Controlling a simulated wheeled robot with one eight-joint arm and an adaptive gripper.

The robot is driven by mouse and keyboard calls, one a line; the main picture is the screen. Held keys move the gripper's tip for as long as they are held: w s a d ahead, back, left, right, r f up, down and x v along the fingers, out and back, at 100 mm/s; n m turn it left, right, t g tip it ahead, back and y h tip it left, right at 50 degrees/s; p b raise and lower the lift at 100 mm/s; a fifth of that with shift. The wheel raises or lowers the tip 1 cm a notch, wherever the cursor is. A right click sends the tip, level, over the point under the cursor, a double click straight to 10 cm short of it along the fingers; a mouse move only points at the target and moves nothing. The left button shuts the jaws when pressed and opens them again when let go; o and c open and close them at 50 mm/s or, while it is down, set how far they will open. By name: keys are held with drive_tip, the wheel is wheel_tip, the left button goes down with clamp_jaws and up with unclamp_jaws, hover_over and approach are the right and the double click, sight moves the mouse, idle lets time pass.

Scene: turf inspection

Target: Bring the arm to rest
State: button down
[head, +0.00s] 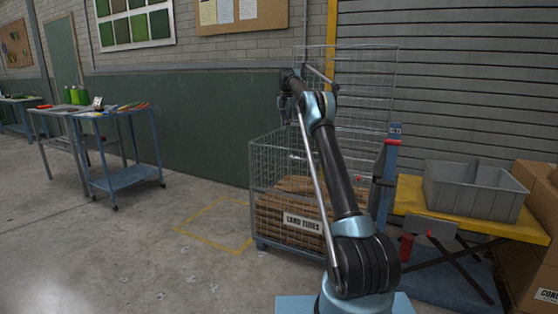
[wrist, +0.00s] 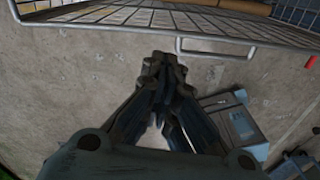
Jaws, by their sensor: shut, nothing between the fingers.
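My arm rises from its base at the lower right of the head view and is bent at a raised elbow. My gripper (wrist: 160,62) is shut and empty in the wrist view, its dark fingers meeting over the concrete floor. In the head view its end is small, dark and partly hidden by my arm, in front of the wire cage (head: 262,165).
The cage holds brown bundles labelled "LAND FINKS" or similar and stands beside my arm; its wire rim (wrist: 190,28) crosses the wrist view. A grey bin (head: 470,205) sits on a yellow table at right. A blue cart (head: 128,178) stands left. Floor between is clear.

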drive_tip(key=s+d+r+m+t, duration=0.1)
drive_tip(key=s+d+r+m, duration=0.3)
drive_tip(key=s, duration=0.4)
drive_tip(key=s+d+r+m, duration=0.2)
drive_tip(key=s+r+m, duration=0.2)
drive_tip(key=s+r, duration=0.3)
drive_tip(key=s+d+m, duration=0.2)
drive_tip(key=s+m, duration=0.2)
drive_tip(key=s, duration=0.7)
drive_tip(key=s+d+m, duration=0.3)
drive_tip(key=s, duration=0.7)
drive_tip(key=s+d+f+m, duration=0.1)
drive_tip(key=s+f+m, duration=0.1)
drive_tip(key=s+f, duration=0.35)
drive_tip(key=s+d+f+m+t, duration=0.1)
drive_tip(key=s+f+m, duration=0.15)
drive_tip(key=s, duration=0.65)
drive_tip(key=s+d+f+m, duration=0.1)
drive_tip(key=s+f+m, duration=0.2)
drive_tip(key=s, duration=0.5)
drive_tip(key=s+d+f+m, duration=0.1)
drive_tip(key=s+f+m, duration=0.5)
drive_tip(key=s+f, duration=1)
drive_tip(key=shift+f+t, duration=0.4)
drive_tip(key=shift+f, duration=0.5)
